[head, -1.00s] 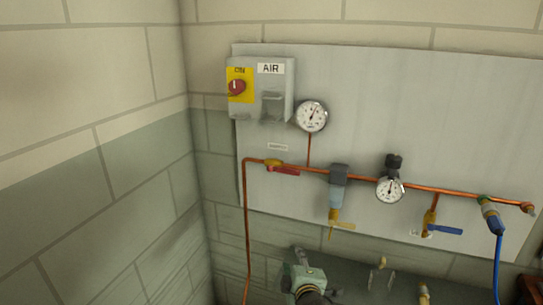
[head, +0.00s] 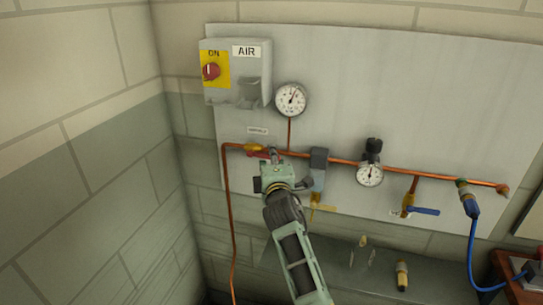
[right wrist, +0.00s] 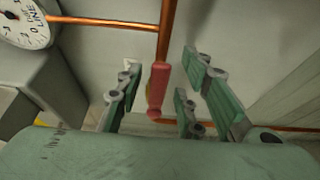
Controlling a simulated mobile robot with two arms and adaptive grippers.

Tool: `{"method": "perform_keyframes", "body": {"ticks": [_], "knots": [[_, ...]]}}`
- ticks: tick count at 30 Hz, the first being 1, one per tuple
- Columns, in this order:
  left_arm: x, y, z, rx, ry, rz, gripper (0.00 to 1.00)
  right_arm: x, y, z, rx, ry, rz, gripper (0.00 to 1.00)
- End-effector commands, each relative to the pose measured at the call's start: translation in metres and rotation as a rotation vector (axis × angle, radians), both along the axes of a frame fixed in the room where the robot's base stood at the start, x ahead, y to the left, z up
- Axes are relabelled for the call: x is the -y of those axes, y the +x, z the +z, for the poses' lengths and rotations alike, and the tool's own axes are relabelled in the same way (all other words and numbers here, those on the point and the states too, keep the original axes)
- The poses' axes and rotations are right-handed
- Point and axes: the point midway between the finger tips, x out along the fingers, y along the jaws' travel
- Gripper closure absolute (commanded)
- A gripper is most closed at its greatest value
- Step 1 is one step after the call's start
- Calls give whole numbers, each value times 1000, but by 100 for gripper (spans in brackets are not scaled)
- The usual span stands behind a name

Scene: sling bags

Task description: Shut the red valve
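The red valve handle (head: 257,155) sits under a small brass valve body (head: 254,147) on the horizontal copper pipe, lying along the pipe and partly hidden by my right gripper (head: 273,156). The right wrist view shows the red handle (right wrist: 157,92) lengthwise along the pipe, in the gap between the fingers of my right gripper (right wrist: 160,78). The fingers are open, with visible space on both sides of the handle; they do not appear to touch it. My left gripper is not in view.
The copper pipe (head: 338,161) runs along a grey wall panel (head: 440,105). A pressure gauge (head: 291,99) and an AIR switch box (head: 258,67) are above. A filter (head: 318,172), a regulator gauge (head: 369,174) and a blue-handled valve (head: 424,211) are to the right.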

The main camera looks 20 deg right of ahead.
Motion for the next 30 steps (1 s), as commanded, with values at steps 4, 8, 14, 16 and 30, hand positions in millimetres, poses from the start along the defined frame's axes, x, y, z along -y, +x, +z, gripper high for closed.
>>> {"method": "perform_keyframes", "body": {"ticks": [4,8,14,16,30], "knots": [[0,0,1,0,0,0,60,1,8,0,0,0,1,66],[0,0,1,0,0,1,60,1,9,0,0,1,1,66],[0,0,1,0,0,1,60,1,9,0,0,1,1,68],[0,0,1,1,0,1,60,1,9,0,0,1,1,74],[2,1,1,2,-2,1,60,1,9,0,0,1,2,100]]}}
